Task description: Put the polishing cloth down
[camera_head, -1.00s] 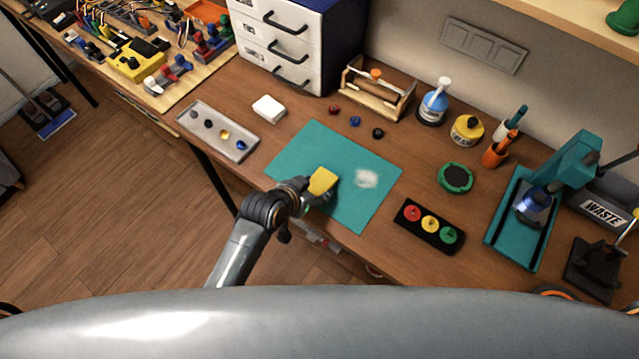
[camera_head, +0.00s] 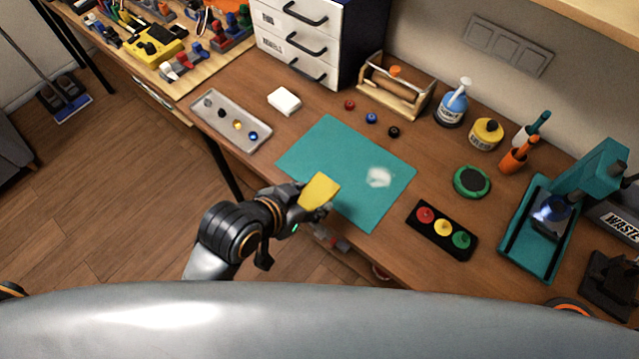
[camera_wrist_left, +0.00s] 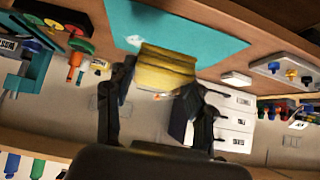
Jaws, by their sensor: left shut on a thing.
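The yellow polishing cloth (camera_head: 320,191) is held in my left gripper (camera_head: 305,199), over the front edge of the teal mat (camera_head: 330,150). In the left wrist view the cloth (camera_wrist_left: 166,68) sits between the two dark fingers of the left gripper (camera_wrist_left: 150,95), which is shut on it. Whether the cloth touches the mat is hard to tell; it appears raised above it. A whitish smudge (camera_head: 379,177) lies on the mat to the right of the cloth. My right gripper is not in view.
Right of the mat stand a black block with red, yellow and green buttons (camera_head: 442,229) and a round green pad (camera_head: 472,181). A grey tray with small knobs (camera_head: 228,128) and a white block (camera_head: 284,101) lie to the left. The mat's left part is clear.

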